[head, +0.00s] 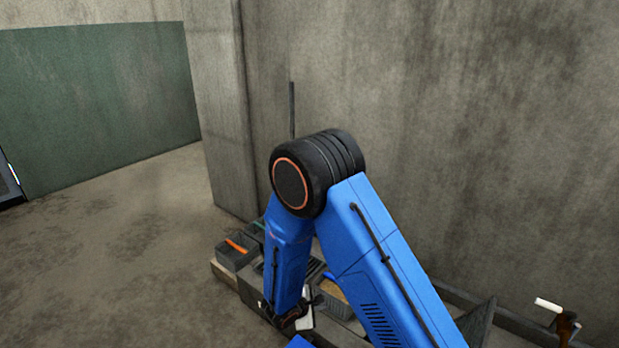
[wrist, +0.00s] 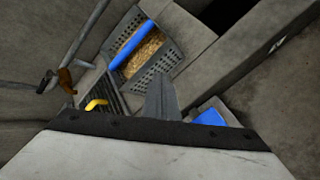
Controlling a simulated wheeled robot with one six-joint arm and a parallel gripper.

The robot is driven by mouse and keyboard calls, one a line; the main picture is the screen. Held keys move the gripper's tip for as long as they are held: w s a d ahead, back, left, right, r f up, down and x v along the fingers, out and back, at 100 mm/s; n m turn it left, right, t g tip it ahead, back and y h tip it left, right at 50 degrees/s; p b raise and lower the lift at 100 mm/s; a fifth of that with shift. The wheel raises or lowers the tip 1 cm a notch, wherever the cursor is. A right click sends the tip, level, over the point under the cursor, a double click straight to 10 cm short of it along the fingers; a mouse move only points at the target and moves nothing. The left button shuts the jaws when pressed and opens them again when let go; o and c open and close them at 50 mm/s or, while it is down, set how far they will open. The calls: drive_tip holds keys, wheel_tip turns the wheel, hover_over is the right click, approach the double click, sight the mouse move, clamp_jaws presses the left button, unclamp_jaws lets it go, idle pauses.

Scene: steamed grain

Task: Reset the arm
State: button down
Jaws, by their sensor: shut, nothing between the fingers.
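My blue arm (head: 375,255) is folded at a black joint with an orange ring (head: 291,185), and its front link hangs down over the low work surface. In the wrist view, my gripper (wrist: 162,84) shows as a narrow grey wedge, shut and empty. Behind it in the wrist view is a perforated grey tray (wrist: 159,66) with tan grain (wrist: 140,54) and a blue bar (wrist: 131,45) across it. In the head view, the gripper end is small and dark, and the arm partly hides the grain tray.
A grey bin with an orange item (head: 237,246) stands left of the arm. Concrete walls (head: 450,100) close the back and right. A white-ended item (head: 548,305) lies at lower right. A yellow item (wrist: 95,104) and a blue item (wrist: 209,118) show in the wrist view. The left floor is clear.

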drive_tip(key=s+d+r+m+g, duration=0.1)
drive_tip(key=s+d+r+m, duration=0.15)
drive_tip(key=d+r, duration=0.55)
drive_tip(key=s+d+r+m+g, duration=0.15)
drive_tip(key=d+r+m, duration=0.35)
drive_tip(key=r, duration=0.5)
drive_tip(key=s+d+r+m+g, duration=0.1)
drive_tip(key=s+d+r+m, duration=0.15)
drive_tip(key=d+r, duration=0.55)
drive_tip(key=s+d+r+m+y, duration=0.1)
drive_tip(key=s+r, duration=0.3)
drive_tip(key=s, duration=0.4)
drive_tip(key=s+d+r+m+t+y, duration=0.1)
drive_tip(key=s+r+m+y, duration=0.2)
drive_tip(key=s, duration=0.5)
drive_tip(key=s+d+r+m+y, duration=0.2)
drive_tip(key=s+r+m, duration=0.1)
drive_tip(key=s+r, duration=0.4)
drive_tip(key=shift+s+r+m, duration=0.25)
drive_tip(key=shift+s+m, duration=0.05)
drive_tip(key=shift+s, duration=0.8)
